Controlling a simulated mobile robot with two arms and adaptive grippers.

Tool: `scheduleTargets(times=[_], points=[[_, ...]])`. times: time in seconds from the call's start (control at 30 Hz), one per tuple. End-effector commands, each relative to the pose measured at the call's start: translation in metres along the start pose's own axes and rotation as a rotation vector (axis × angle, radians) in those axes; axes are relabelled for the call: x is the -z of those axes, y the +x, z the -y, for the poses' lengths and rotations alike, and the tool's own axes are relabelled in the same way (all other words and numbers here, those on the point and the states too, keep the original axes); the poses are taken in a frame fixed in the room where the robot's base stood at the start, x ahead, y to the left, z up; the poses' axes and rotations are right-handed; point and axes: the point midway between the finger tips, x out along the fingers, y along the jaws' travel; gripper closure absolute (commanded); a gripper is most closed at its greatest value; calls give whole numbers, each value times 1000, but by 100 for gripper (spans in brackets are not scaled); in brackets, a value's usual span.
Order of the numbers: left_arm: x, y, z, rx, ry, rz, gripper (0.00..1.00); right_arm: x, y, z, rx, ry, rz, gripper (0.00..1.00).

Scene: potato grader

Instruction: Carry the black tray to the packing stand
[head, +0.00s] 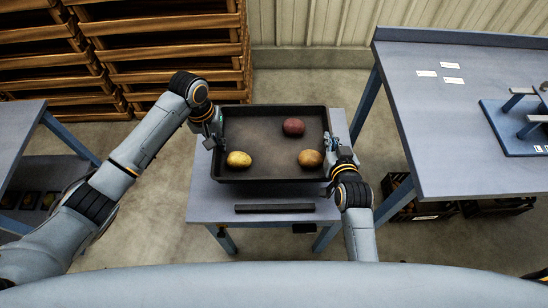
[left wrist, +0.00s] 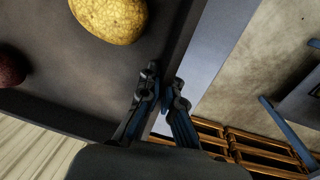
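The black tray (head: 270,112) is at the small grey-blue table in the middle of the head view. It looks level; I cannot tell whether it touches the tabletop. It holds a red potato (head: 293,127), a yellow potato (head: 239,160) and a brown potato (head: 310,158). My left gripper (head: 213,137) is at the tray's left wall. In the left wrist view its fingers (left wrist: 164,82) are close together, one on each side of the wall, shut on it. My right gripper (head: 331,147) is at the right wall; its fingertips are too small to read. No stand is marked as the packing stand.
The small table (head: 205,202) has a dark bar (head: 274,208) near its front edge. A larger table (head: 440,130) stands at right with a blue fixture (head: 510,140) and white labels. Another table (head: 18,130) is at left. Wooden crates (head: 170,50) stack behind. Floor shows between the tables.

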Motion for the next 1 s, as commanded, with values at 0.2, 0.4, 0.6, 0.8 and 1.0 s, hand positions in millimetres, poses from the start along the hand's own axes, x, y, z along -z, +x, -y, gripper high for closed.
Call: scheduleTargets(times=[0.2, 0.4, 0.6, 0.8, 1.0], points=[[0, 3, -1, -3, 1, -2, 100, -2, 1, 0, 2, 1, -3, 100], [0, 11, 0, -3, 1, -2, 100, -10, 5, -1, 2, 1, -3, 100], [0, 23, 2, -3, 1, -2, 100, -20, 9, -2, 2, 0, -3, 100], [0, 34, 3, -3, 1, -2, 100, -31, 13, -3, 2, 0, -3, 100], [0, 46, 4, -3, 1, -2, 100, -42, 18, -5, 2, 0, -3, 100]])
